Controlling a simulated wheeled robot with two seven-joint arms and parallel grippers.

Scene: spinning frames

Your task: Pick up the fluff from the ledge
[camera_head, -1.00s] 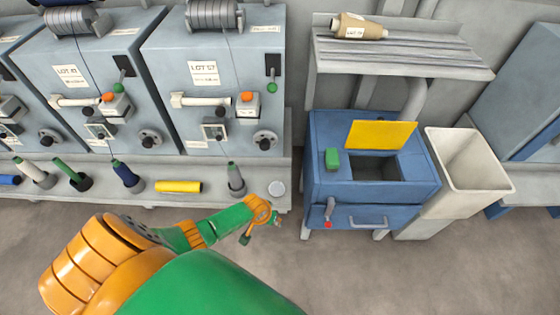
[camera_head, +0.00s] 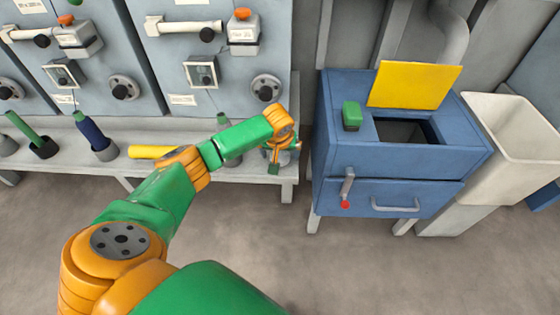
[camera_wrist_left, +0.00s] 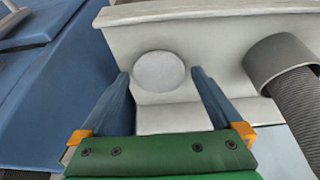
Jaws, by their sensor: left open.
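The fluff is a pale, round, flattish lump that shows in the left wrist view (camera_wrist_left: 159,72). It lies on the light grey ledge (camera_head: 222,175) near the ledge's right end. In the head view my left gripper (camera_head: 275,163) is over that end and mostly hides the fluff. In the left wrist view the two blue fingers of my left gripper (camera_wrist_left: 160,76) are spread and empty, one on each side of the fluff in the picture. I cannot tell whether the tips are level with it. My right gripper is not in view.
A grey holder (camera_wrist_left: 284,65) with a ribbed bobbin stands close beside the fluff. A yellow tube (camera_head: 152,152) lies farther left on the ledge. A blue cabinet (camera_head: 335,130) with a raised yellow lid (camera_head: 414,84) stands right, across a narrow gap; a cream bin (camera_head: 515,130) is beyond it.

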